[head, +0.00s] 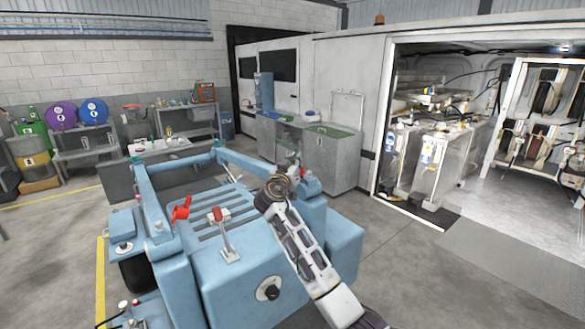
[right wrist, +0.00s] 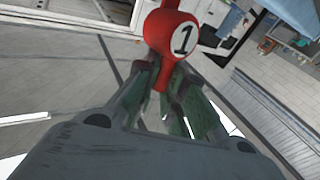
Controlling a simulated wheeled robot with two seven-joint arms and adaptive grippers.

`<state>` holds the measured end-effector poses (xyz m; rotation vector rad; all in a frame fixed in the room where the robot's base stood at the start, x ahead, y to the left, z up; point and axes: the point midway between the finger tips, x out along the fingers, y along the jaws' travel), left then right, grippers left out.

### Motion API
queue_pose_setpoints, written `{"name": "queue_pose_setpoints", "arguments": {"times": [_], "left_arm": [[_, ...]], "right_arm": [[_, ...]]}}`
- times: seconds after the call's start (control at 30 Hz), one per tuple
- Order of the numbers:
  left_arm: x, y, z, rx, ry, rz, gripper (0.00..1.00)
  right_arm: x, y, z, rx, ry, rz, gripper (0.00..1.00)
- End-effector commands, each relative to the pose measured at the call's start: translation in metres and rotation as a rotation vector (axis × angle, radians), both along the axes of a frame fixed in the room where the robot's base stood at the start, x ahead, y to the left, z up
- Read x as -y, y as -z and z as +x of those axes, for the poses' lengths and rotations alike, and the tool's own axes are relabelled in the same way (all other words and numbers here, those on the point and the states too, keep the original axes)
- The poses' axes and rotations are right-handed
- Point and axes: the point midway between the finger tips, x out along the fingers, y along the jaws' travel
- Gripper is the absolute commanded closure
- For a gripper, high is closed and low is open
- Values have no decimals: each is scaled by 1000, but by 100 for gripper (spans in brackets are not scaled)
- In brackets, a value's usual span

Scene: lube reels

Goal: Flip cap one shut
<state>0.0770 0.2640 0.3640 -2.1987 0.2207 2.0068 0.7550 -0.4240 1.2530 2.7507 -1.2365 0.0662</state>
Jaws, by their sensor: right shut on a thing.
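Cap one (right wrist: 172,38) is red, with a round head bearing a black 1 on a white disc and a narrow stem below. In the right wrist view my right gripper (right wrist: 167,80) has its fingers closed around the stem, with the head standing out beyond the fingertips. In the head view my right gripper (head: 288,163) is over the far right part of the blue machine (head: 262,262), mostly behind my own wrist. A small red part shows beside it, but its shape is unclear. The opening under the cap is hidden. My left gripper is not in view.
Another red cap (head: 181,208) stands tilted up on the machine's left side. A red-topped lever (head: 222,228) stands on its slatted top. Blue frame bars (head: 258,168) run around the back. Cabinets (head: 330,160) stand behind; grey floor lies open to the right.

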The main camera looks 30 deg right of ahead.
Motion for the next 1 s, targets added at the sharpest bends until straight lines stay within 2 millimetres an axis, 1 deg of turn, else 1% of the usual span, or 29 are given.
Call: {"name": "queue_pose_setpoints", "arguments": {"times": [0.2,0.43,0.6,1.0], "left_arm": [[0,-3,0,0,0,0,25],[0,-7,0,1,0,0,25],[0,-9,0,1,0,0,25],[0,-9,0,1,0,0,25]], "right_arm": [[9,-4,2,-18,-1,138,100],[17,-6,3,-33,0,232,100],[20,-5,3,-39,0,264,100],[21,-5,3,-40,0,269,100]]}}
